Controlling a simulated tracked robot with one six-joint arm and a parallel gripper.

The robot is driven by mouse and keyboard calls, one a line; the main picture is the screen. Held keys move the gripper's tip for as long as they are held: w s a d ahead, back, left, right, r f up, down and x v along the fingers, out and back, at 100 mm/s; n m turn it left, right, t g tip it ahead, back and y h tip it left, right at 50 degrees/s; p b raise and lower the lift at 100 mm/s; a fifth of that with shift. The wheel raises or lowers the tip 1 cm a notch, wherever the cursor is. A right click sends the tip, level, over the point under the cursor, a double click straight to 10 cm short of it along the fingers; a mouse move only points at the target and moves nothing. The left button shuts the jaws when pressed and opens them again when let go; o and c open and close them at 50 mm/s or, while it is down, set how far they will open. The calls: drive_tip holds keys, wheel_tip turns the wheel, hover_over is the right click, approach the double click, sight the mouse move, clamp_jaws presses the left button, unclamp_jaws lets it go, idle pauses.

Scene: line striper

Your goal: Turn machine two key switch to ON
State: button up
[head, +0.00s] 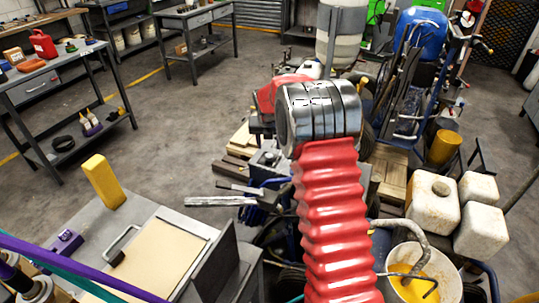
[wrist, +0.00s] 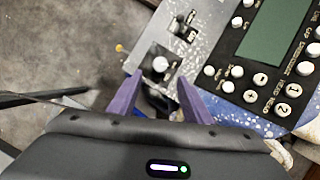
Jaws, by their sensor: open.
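In the wrist view, a grey metal panel carries a black square plate with a round pale-topped switch (wrist: 160,64). A second black switch plate (wrist: 184,29) sits above it. I cannot read their labels, so I cannot tell for sure which is the machine two key switch. My gripper (wrist: 159,80) is open, its two purple fingers on either side of the lower switch's near edge. Whether the fingers touch it cannot be told. In the head view my red arm covers the middle, and I cannot make out the gripper or the switch.
A black control panel with a green screen (wrist: 277,32) and several white buttons stands right of the switches. In the head view, white jugs (head: 433,203) and a bucket (head: 424,277) stand at the right, and a workbench (head: 42,88) at the left.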

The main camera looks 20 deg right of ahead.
sight(268, 155)
drive_tip(key=x, duration=0.9)
drive_tip(key=shift+c, duration=0.3)
drive_tip(key=shift+a, duration=0.1)
drive_tip(key=c, duration=1)
drive_tip(key=shift+w+a+m, duration=0.1)
drive_tip(key=shift+m, duration=0.3)
drive_tip(key=m+h, duration=0.1)
drive_tip(key=m, duration=0.1)
drive_tip(key=m+g+h, duration=0.1)
drive_tip(key=m, duration=0.2)
drive_tip(key=shift+w+a, duration=0.2)
drive_tip(key=m+g, duration=0.1)
drive_tip(key=m, duration=0.2)
drive_tip(key=m+g, duration=0.1)
drive_tip(key=m, duration=0.2)
drive_tip(key=shift+w+a+h, duration=0.1)
drive_tip(key=shift+w+h, duration=0.1)
drive_tip(key=shift+h, duration=0.1)
